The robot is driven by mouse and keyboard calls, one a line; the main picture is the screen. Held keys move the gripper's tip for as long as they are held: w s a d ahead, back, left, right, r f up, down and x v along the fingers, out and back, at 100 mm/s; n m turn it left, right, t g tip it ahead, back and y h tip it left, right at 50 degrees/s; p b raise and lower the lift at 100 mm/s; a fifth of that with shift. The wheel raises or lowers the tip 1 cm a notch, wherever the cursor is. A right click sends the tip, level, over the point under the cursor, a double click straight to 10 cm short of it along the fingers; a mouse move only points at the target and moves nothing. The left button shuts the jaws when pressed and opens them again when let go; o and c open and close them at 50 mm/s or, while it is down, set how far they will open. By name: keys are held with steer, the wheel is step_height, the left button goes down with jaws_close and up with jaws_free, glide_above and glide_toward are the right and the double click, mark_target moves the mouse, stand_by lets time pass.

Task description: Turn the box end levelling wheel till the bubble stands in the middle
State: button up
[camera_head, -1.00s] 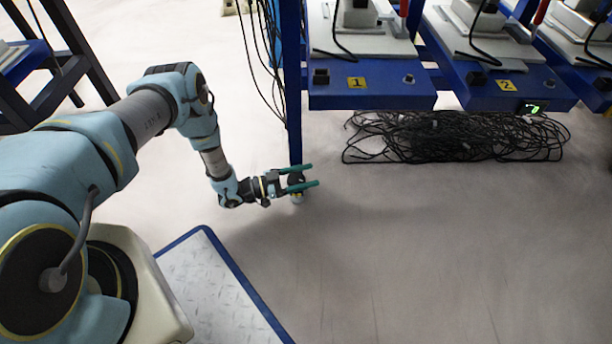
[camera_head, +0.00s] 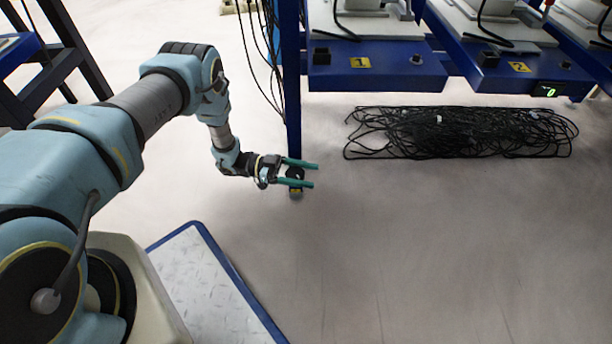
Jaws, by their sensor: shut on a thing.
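My gripper (camera_head: 315,175) is at the foot of a blue post, its two green fingers pointing right. The fingers are shut on a dark wheel (camera_head: 295,174) at the bottom of the post, one finger on its far side and one on its near side. A small foot (camera_head: 296,190) with a yellowish band shows just below the wheel, at the floor. The blue bench (camera_head: 390,75) stands above and to the right. A small round fitting (camera_head: 416,59) sits on its front ledge; I cannot make out a bubble in it.
A small dark display (camera_head: 549,91) with green figures hangs under the bench's right part. A tangle of black cables (camera_head: 455,133) lies on the floor below. Thin cables (camera_head: 272,60) hang left of the post. A blue-edged plate (camera_head: 215,280) lies near my base. The floor at front right is clear.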

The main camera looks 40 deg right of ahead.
stand_by(0.4)
steer(key=o, duration=1.1)
steer(key=shift+w+a, duration=0.1)
steer(key=shift+w, duration=0.05)
steer(key=p+v, duration=0.2)
steer(key=v, duration=0.8)
steer(key=shift+w+a, duration=0.15)
steer(key=shift+w, duration=0.1)
